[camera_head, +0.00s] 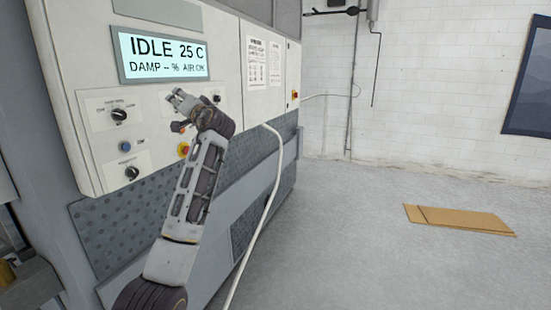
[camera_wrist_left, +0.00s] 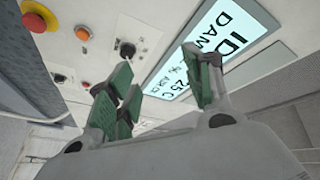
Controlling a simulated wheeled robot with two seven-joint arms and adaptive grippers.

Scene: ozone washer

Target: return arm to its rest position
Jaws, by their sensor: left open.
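My left gripper (camera_head: 180,112) is raised in front of the machine's control panel, below the lit display. Its arm rises from the bottom of the head view. In the left wrist view, the two green-padded fingers of this gripper (camera_wrist_left: 157,62) stand apart with nothing between them. The panel face lies beyond the fingertips, and I cannot tell the exact distance. My right gripper is not in view.
The display (camera_head: 163,56) reads "IDLE 25 C". Knobs (camera_head: 119,114) sit left of the gripper. A red emergency stop (camera_wrist_left: 40,16) shows in the wrist view. A white hose (camera_head: 268,190) hangs right of the arm. Flat cardboard (camera_head: 458,219) lies on otherwise clear floor.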

